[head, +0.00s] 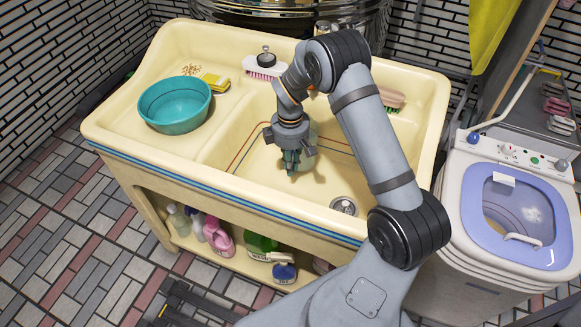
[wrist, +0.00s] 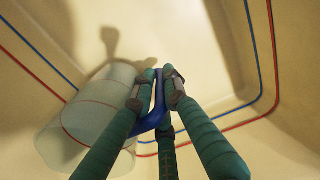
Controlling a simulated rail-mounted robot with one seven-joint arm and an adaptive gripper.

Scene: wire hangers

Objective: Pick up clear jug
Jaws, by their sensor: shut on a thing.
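The clear jug (wrist: 88,110) is a see-through cylinder with a blue handle (wrist: 159,100). It is inside the basin of the cream sink (head: 225,150). My gripper (wrist: 159,78) has green fingers, closed around the blue handle in the wrist view. The jug's body lies to the left of the fingers there. In the head view my gripper (head: 291,160) points down into the basin, and the jug (head: 308,158) shows faintly behind it, partly hidden. I cannot tell whether the jug touches the basin floor.
A teal bowl (head: 175,105) and a yellow sponge (head: 214,81) sit on the left ledge. A brush (head: 264,65) lies on the back rim. The drain (head: 343,206) is at the basin's front right. A washing machine (head: 512,205) stands at the right.

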